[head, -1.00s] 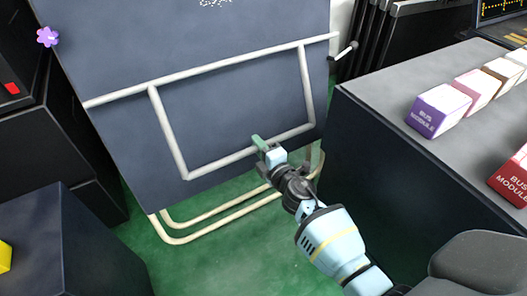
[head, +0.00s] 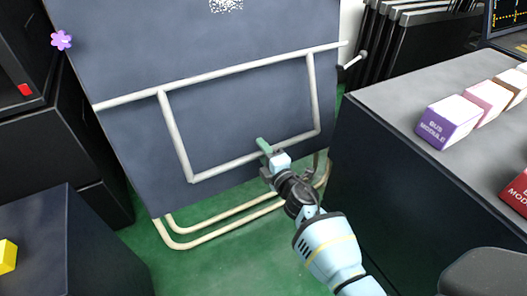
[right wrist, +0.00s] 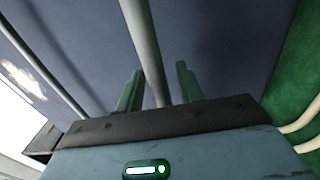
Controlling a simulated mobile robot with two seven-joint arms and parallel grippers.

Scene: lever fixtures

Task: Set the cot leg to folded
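The cot leg (head: 176,135) is a pale U-shaped tube lying close against the dark blue cot panel (head: 240,110), below a long pale cross tube (head: 225,76). My right gripper (head: 268,152) is at the leg's lower bar, right of its middle. In the right wrist view, the leg's bar (right wrist: 143,40) runs between the two green fingers of the right gripper (right wrist: 158,90). The fingers are apart, with a gap showing beside the bar, so the gripper is open around it. My left gripper is out of view.
A dark counter (head: 400,130) with several module boxes stands close on the right. Dark cabinets (head: 75,150) and a low block (head: 75,240) stand on the left. Other pale bent tubes (head: 220,225) are below the panel. Green floor is clear in front.

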